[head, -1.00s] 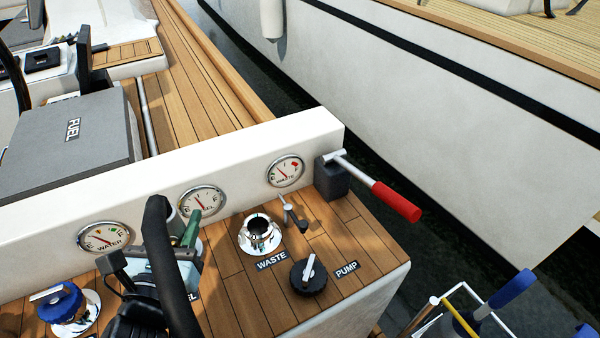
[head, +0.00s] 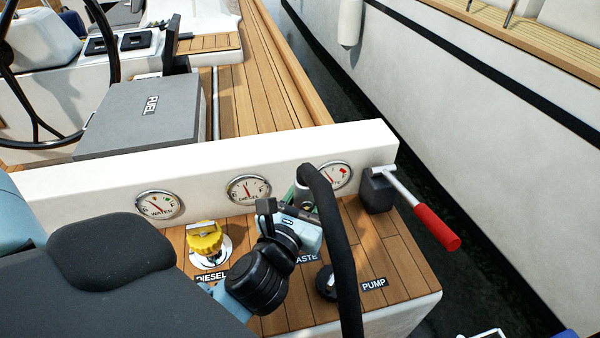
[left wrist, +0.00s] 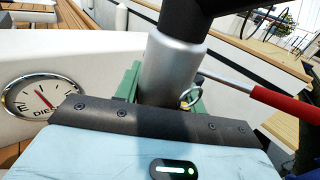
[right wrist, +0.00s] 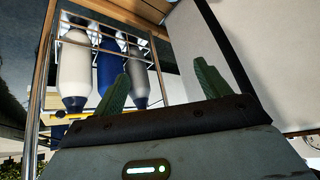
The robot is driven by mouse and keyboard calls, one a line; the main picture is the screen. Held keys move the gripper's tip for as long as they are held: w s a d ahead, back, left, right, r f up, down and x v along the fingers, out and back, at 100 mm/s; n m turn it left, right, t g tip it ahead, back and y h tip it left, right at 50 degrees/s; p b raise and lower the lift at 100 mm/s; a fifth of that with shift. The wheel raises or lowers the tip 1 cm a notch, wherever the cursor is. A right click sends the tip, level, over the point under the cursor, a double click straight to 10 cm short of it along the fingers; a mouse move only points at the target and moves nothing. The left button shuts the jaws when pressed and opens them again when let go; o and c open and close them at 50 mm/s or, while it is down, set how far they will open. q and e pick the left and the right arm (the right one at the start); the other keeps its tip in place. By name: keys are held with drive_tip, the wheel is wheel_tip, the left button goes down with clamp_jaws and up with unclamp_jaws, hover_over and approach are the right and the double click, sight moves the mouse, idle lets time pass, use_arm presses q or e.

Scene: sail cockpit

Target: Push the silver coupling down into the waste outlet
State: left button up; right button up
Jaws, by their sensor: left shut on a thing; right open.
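The silver coupling (left wrist: 172,70) is upright between the green fingers of my left gripper (left wrist: 160,90), with a black hose (left wrist: 205,8) leading out of its top. In the head view my left gripper (head: 301,200) is over the deck by the WASTE label (head: 306,257). The black hose (head: 340,240) arcs over it there and hangs in front. The waste outlet is hidden behind my left gripper and arm, so I cannot tell whether the coupling touches it. My right gripper (right wrist: 163,88) is open and empty; it is outside the head view.
A black cap (head: 325,283) lies by the PUMP label (head: 374,284), partly behind the hose. A red-handled pump lever (head: 436,227) sticks out at the right. The yellow diesel cap (head: 205,238) stands left. Racked fenders (right wrist: 108,70) show in the right wrist view.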

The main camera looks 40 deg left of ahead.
drive_tip(key=shift+o, duration=1.1)
drive_tip(key=shift+w+r+p, duration=0.4)
drive_tip(key=shift+r+p, duration=0.15)
drive_tip(key=shift+r, duration=0.15)
use_arm(q)
drive_tip(key=w+a+n+g+y, duration=0.1)
drive_tip(key=y, duration=0.1)
drive_tip(key=a+n+g+y, duration=0.1)
drive_tip(key=a+n+y, duration=0.1)
drive_tip(key=y, duration=0.1)
drive_tip(key=w+a+n+g+y, duration=0.1)
drive_tip(key=a+n+y, duration=0.1)
drive_tip(key=shift+w+a+y, duration=0.15)
drive_tip(key=shift+w+y, duration=0.15)
use_arm(e)
drive_tip(key=shift+s+f, duration=0.1)
drive_tip(key=shift+s, duration=0.3)
drive_tip(key=shift+f, duration=0.1)
use_arm(q)
wheel_tip(320, 180, down, 6)
drive_tip(key=b, duration=0.4)
drive_tip(key=shift+r+b, duration=0.2)
drive_tip(key=shift+b, duration=0.1)
use_arm(e)
drive_tip(key=f, duration=0.3)
drive_tip(key=shift+w+f, duration=0.2)
drive_tip(key=shift+f, duration=0.1)
